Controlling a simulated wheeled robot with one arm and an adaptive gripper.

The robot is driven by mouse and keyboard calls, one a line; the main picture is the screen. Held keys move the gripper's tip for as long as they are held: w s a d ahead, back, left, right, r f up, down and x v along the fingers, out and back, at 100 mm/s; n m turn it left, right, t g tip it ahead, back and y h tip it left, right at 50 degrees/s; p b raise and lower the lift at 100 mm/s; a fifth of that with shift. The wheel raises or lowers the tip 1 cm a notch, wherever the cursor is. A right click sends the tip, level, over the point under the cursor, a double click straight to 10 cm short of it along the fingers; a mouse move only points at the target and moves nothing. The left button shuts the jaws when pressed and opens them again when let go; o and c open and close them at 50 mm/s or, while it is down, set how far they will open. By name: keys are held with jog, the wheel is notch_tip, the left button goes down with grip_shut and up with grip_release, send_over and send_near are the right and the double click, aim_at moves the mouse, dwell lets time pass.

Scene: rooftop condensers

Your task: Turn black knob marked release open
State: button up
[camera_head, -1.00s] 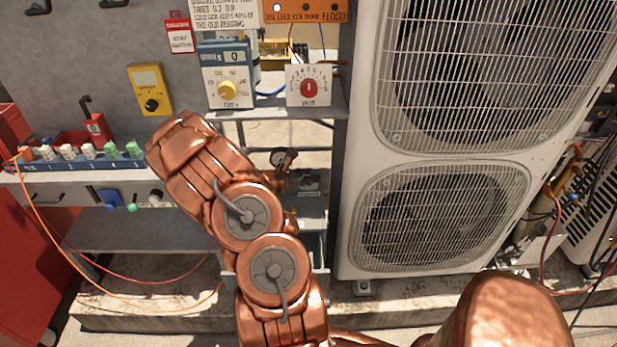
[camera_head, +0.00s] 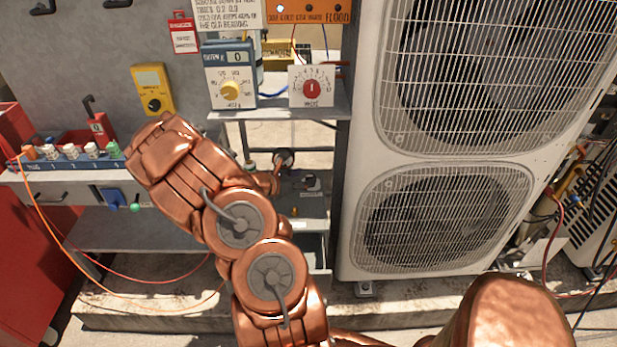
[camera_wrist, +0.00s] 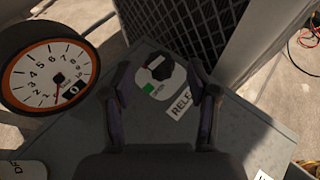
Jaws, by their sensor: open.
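In the wrist view, the black knob (camera_wrist: 159,67) sits on a round pale plate with a white pointer mark and a green patch. A white label reading "RELE…" (camera_wrist: 182,105) lies beside it, its end hidden by a finger. My gripper (camera_wrist: 160,80) is open, with one dark finger on each side of the knob plate. The knob lies between the fingers in the picture; I see no contact, and the remaining gap is unclear. In the head view, a small dark knob plate (camera_head: 311,183) on the lower shelf appears to be this one. My copper arm hides most of my gripper there.
An orange-rimmed gauge (camera_wrist: 50,68) stands close left of my gripper. A condenser grille (camera_wrist: 195,28) rises beyond the knob. In the head view, a red-knob panel (camera_head: 311,87) and a yellow-knob box (camera_head: 230,80) stand on the shelf above; the condenser (camera_head: 450,150) is at right.

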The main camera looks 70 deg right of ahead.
jog(key=v, duration=0.8)
dwell(0.7)
jog(key=s+a+r+m+y+p, duration=0.35)
jog(key=a+r+m, duration=0.55)
jog(key=a+r, duration=0.55)
jog(key=s+a+r+m+t+y+p, duration=0.1)
jog(key=s+a+r+y+p, duration=0.1)
jog(key=a, duration=0.8)
jog(key=s+a+r+m+t+y+p, duration=0.1)
jog(key=a+r+y, duration=0.3)
jog(key=a, duration=0.7)
jog(key=s+a+r+m+t+y+p, duration=0.1)
jog(key=s+a+r+m+y+p, duration=0.1)
jog(key=a, duration=0.8)
jog(key=shift+s+a+r+t+y+p, duration=0.35)
jog(key=shift+s+r+t+y+p, duration=0.1)
jog(key=shift+s+p, duration=0.6)
